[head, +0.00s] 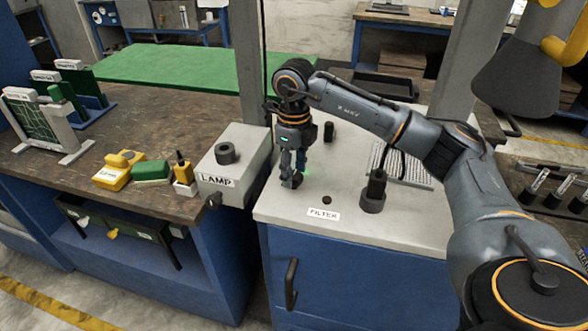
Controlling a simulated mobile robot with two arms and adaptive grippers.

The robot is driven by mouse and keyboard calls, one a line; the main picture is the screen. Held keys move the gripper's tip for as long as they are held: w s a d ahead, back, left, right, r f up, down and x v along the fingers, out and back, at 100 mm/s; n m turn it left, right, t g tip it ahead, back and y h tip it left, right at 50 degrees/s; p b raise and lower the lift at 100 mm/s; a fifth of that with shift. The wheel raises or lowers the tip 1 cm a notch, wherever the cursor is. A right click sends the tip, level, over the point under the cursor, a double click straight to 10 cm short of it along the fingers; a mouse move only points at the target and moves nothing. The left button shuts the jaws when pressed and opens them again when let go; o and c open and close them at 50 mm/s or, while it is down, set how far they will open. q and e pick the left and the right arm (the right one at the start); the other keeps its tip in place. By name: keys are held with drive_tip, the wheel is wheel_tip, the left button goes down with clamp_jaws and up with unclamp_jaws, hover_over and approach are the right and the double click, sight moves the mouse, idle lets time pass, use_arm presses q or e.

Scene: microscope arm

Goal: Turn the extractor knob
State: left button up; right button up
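My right gripper (292,174) points down over the grey top of the blue cabinet (300,215), left of its middle. Its fingertips are at or just above the surface, by a small dark shape; I cannot tell whether they hold it. No knob is labelled as the extractor's. A dark stepped knob-like part (373,192) stands on the cabinet top to the right, and a dark upright peg (328,131) stands behind the gripper. A grey cone hood (525,75) with a yellow pipe hangs at upper right. My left gripper is out of view.
A grey LAMP box (232,165) with a round dark knob (225,153) stands just left of the gripper. The FILTER label (323,214) is at the cabinet's front edge. A ribbed grille (402,167) lies under my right arm. Yellow and green items (120,170) sit on the left bench.

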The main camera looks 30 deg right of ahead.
sight(294, 175)
idle(0.3)
wheel_tip(294, 175, up, 12)
idle(0.4)
drive_tip(key=shift+s+f, duration=0.1)
idle(0.5)
